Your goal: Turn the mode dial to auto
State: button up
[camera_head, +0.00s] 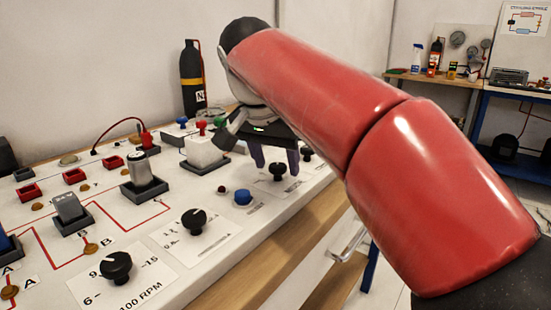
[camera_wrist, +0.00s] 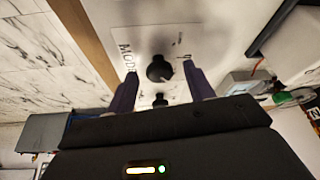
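The mode dial (camera_wrist: 159,69) is a black round knob on a white plate lettered "MODE" in the wrist view. In the head view a black knob (camera_head: 278,172) shows below my gripper (camera_head: 276,167), and it appears to be the same dial. My gripper (camera_wrist: 160,71) is open, with one purple finger on each side of the dial in the wrist view. Gaps show between the fingers and the knob, so they look apart from it. The fingertips' exact height over the panel is hard to tell. The dial's pointer and the auto mark cannot be read.
Another black knob (camera_head: 307,154) sits just beyond the gripper. A blue button (camera_head: 243,197), a black dial (camera_head: 194,221) and a 100 RPM dial (camera_head: 116,267) are on the panel nearer the camera.

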jog(key=shift+r, duration=0.1)
jog(key=v, duration=0.7)
jog(key=shift+r, duration=0.25)
jog(key=shift+s, duration=0.15)
